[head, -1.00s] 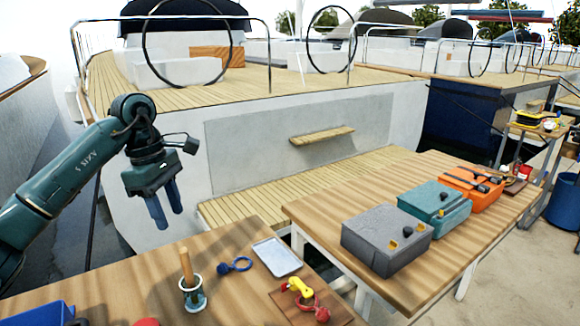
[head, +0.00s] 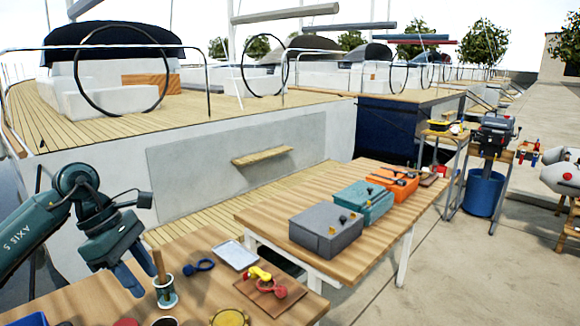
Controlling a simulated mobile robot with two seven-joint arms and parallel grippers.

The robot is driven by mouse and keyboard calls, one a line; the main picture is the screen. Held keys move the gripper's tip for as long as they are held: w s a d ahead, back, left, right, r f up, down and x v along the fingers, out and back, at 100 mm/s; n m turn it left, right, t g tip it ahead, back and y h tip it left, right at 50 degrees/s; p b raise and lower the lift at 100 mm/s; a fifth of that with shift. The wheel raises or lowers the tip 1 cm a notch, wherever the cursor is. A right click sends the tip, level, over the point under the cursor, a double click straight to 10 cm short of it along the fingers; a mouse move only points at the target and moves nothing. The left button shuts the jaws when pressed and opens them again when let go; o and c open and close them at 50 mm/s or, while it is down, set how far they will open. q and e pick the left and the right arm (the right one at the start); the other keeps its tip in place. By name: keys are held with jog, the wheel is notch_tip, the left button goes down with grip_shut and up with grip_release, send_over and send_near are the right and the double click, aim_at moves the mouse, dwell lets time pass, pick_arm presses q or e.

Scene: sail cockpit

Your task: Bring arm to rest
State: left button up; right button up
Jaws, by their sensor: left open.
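My left arm comes in from the left, dark teal with a label on its link. My left gripper (head: 131,279) points downward over the near table (head: 95,297), with its two blue fingers apart and nothing visible between them. It is just left of a wooden-handled tool in a small holder (head: 166,291); I cannot tell whether they touch. My right gripper is not in view.
The second table (head: 270,217) holds grey (head: 325,230), teal (head: 363,201) and orange (head: 393,182) boxes.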

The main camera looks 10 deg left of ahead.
pick_arm(q)
jog(key=s+d+f+n+t+h+p, duration=0.15)
jog(key=d+n+t+h, duration=0.25)
jog(key=d+n+h, duration=0.6)
jog(key=s+d+f+n+t+h+p, duration=0.15)
jog(key=d+n+t+h, duration=0.35)
jog(key=d, duration=0.9)
jog(key=s+a+f+n+y, duration=0.2)
jog(key=s+f+n+y, duration=0.2)
jog(key=f+n, duration=0.3)
jog(key=s+a+f+n+t+y+p, duration=0.1)
jog(key=s+f+n+y, duration=0.4)
jog(key=n, duration=1.1)
jog(key=s+a+f+n+y, duration=0.3)
jog(key=s+f+n+y, duration=0.2)
jog(key=n, duration=0.6)
notch_tip(320, 180, down, 4)
jog(key=y, duration=0.2)
jog(key=shift+n+y, duration=0.3)
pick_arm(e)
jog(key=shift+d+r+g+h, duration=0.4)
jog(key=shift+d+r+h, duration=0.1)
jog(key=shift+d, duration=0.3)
pick_arm(q)
jog(key=shift+r, duration=0.1)
